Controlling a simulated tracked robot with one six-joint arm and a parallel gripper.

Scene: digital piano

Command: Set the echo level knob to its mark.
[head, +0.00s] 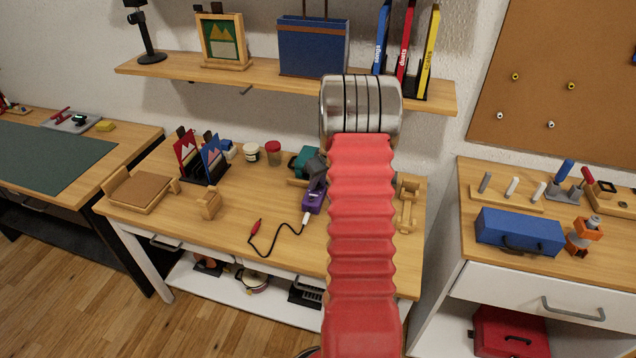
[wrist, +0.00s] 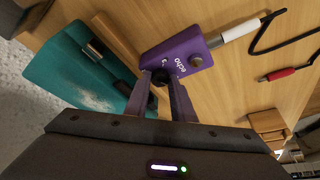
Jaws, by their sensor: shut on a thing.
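The purple echo box (wrist: 182,52) lies on the wooden table, with white "echo" lettering on its face. It also shows in the head view (head: 314,200), partly behind my red arm. My gripper (wrist: 160,76) is shut on a dark knob (wrist: 158,78) at the near end of the box, one finger on each side. A second small round part (wrist: 196,61) on the box is free. The knob's pointer and its mark cannot be made out.
A teal box (wrist: 85,68) stands close left of the gripper. A black cable with a white plug (wrist: 242,28) enters the purple box, and its red plug (wrist: 281,74) lies on the table. Wooden stands and small jars surround the spot. A shelf (head: 180,65) hangs behind.

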